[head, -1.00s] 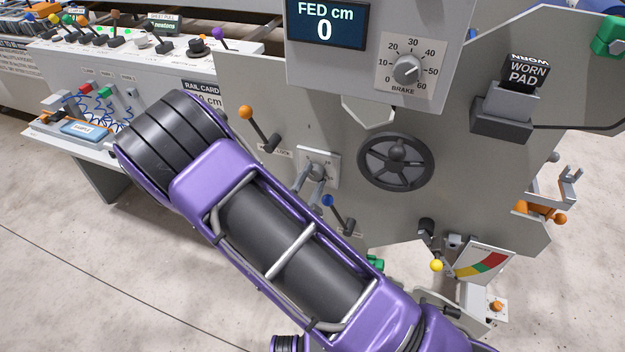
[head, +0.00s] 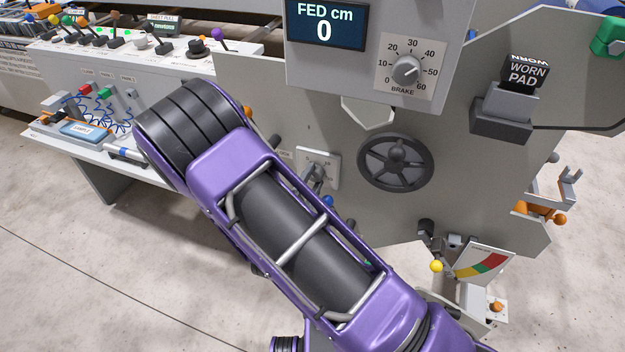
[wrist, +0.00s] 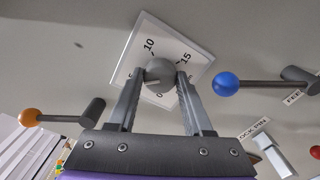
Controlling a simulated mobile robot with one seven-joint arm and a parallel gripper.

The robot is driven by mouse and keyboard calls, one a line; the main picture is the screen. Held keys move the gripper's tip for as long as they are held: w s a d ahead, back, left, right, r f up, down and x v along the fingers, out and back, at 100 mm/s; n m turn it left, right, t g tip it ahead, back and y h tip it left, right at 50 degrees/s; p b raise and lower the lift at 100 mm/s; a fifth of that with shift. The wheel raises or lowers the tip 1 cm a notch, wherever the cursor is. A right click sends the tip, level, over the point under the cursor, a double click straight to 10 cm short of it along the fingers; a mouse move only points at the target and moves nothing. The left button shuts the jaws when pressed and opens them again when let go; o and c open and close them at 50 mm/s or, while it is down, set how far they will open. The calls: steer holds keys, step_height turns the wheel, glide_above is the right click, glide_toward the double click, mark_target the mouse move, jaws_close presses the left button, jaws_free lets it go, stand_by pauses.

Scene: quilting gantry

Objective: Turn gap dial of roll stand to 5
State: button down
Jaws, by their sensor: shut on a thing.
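The gap dial is a small round grey knob (wrist: 160,66) on a white square plate (wrist: 143,30) marked with numbers, of which 10 and 15 read clearly in the wrist view. A pale line shows on the knob's face; I cannot tell exactly which number it points at. My gripper (wrist: 160,79) is shut on the knob, one finger on each side. The fingers hide part of the lower scale. In the head view the dial plate (head: 331,157) shows beside the handwheel, with my gripper (head: 315,175) on the knob, partly hidden by my arm.
A dark handwheel (head: 396,162) is right of the dial, and the brake knob (head: 406,70) is above it. An orange-ended lever (wrist: 62,116) and a blue-ended lever (wrist: 255,84) flank my gripper closely.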

steer(key=shift+c, duration=1.5)
jaws_free()
steer(key=shift+s, duration=0.1)
steer(key=v, duration=1.7)
steer(key=shift+s+p, duration=0.15)
steer(key=shift+p, duration=0.15)
steer(key=shift+r, duration=0.1)
